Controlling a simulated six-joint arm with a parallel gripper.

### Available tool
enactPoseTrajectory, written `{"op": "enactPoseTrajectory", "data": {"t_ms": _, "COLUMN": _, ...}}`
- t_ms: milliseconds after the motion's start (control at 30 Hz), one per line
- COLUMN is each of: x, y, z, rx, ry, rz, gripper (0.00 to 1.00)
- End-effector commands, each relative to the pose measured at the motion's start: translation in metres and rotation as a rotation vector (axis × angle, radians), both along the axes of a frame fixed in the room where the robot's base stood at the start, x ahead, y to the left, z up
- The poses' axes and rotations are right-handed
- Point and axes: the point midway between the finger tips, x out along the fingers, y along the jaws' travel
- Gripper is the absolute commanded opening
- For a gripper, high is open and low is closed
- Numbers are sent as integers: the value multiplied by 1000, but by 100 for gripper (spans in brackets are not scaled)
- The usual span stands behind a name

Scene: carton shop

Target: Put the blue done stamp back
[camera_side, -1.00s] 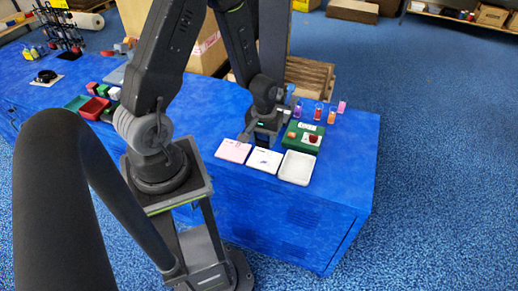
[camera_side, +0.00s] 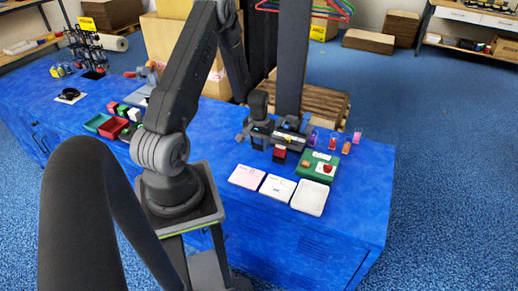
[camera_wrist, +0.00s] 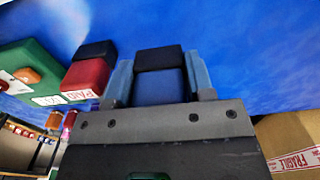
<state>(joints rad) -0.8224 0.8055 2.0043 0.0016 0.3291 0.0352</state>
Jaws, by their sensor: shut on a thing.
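The blue done stamp (camera_wrist: 158,87), a blue block with a black end, sits between the two fingers of my gripper (camera_wrist: 160,82) in the wrist view. My gripper (camera_side: 260,140) is shut on it. In the side view the gripper is low over the back part of the blue table, and the stamp is mostly hidden there. A red stamp marked PAID (camera_wrist: 87,76) stands close beside the held stamp, left of it in the wrist view. The red stamp also shows in the side view (camera_side: 280,152), just right of the gripper. I cannot tell whether the blue stamp touches the table.
A green board (camera_side: 316,168) with small red and brown things lies to the right. A pink pad (camera_side: 247,176), a white pad (camera_side: 277,188) and a white tray (camera_side: 309,198) line the front edge. Small coloured glasses (camera_side: 332,143) stand at the back right.

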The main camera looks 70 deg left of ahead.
Motion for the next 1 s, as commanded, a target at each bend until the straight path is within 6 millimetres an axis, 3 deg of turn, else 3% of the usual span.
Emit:
{"op": "enactPoseTrajectory", "data": {"t_ms": 200, "x": 0, "y": -1, "z": -27, "rx": -1, "ry": 1, "rz": 0, "gripper": 33}}
{"op": "enactPoseTrajectory", "data": {"t_ms": 600, "x": 0, "y": -1, "z": -32, "rx": -1, "ry": 1, "rz": 0, "gripper": 33}}
{"op": "enactPoseTrajectory", "data": {"t_ms": 633, "x": 0, "y": -1, "z": -32, "rx": -1, "ry": 1, "rz": 0, "gripper": 50}}
{"op": "enactPoseTrajectory", "data": {"t_ms": 867, "x": 0, "y": 0, "z": -31, "rx": 0, "ry": 0, "rz": 0, "gripper": 72}}
{"op": "enactPoseTrajectory", "data": {"t_ms": 1000, "x": 0, "y": 0, "z": -31, "rx": 0, "ry": 0, "rz": 0, "gripper": 74}}
